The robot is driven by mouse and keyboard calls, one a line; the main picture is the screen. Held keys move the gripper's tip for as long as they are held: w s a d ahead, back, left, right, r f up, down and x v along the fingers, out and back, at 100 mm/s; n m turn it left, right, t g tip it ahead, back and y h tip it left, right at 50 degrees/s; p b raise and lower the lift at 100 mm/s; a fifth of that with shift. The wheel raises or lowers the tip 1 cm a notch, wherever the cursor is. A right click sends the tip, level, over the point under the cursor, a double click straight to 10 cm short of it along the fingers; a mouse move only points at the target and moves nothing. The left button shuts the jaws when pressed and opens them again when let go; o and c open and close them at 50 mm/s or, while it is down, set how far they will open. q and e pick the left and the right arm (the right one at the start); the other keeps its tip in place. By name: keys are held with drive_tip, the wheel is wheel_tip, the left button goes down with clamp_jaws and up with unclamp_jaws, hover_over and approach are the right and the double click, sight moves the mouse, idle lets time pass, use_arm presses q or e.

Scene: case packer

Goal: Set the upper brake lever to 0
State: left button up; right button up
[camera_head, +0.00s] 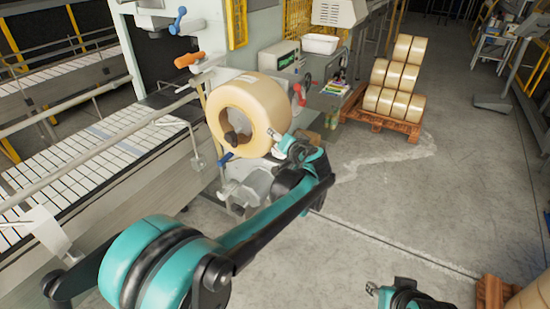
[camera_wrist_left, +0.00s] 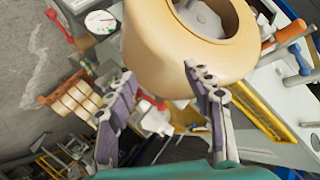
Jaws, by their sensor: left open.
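A red lever (camera_head: 299,94) shows beside the right edge of a large tan tape roll (camera_head: 262,97); I cannot tell for sure that it is the upper brake lever, nor read its setting. In the left wrist view, a red lever (camera_wrist_left: 59,24) shows at the upper left and another red part (camera_wrist_left: 152,101) sits beyond the fingers, below the roll (camera_wrist_left: 150,55). My left gripper (camera_head: 276,139) is at the lower right of the roll; its fingers (camera_wrist_left: 157,78) are spread and empty. My right gripper (camera_head: 374,289) shows only partly at the bottom edge; its jaws are unclear.
An orange handle (camera_head: 189,60) and a blue handle (camera_head: 178,20) stick out from the machine above the roll; another blue handle (camera_head: 225,158) is below it. A conveyor (camera_head: 95,150) runs at left. A pallet (camera_head: 395,122) of rolls stands behind. The floor at right is mostly clear.

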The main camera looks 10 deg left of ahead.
use_arm(q)
drive_tip(key=shift+s+a+f+g+b, duration=0.1)
drive_tip(key=shift+s+a+f+b, duration=0.15)
drive_tip(key=shift+s, duration=0.3)
drive_tip(key=shift+s+a+f+g+b, duration=0.15)
drive_tip(key=shift+s+a+f, duration=0.15)
drive_tip(key=shift+s, duration=0.2)
drive_tip(key=shift+s+a+f+g+b, duration=0.1)
drive_tip(key=shift+s+a+f+b, duration=0.1)
drive_tip(key=shift+s+f, duration=0.25)
drive_tip(key=shift+s+r, duration=0.1)
drive_tip(key=shift+r, duration=0.05)
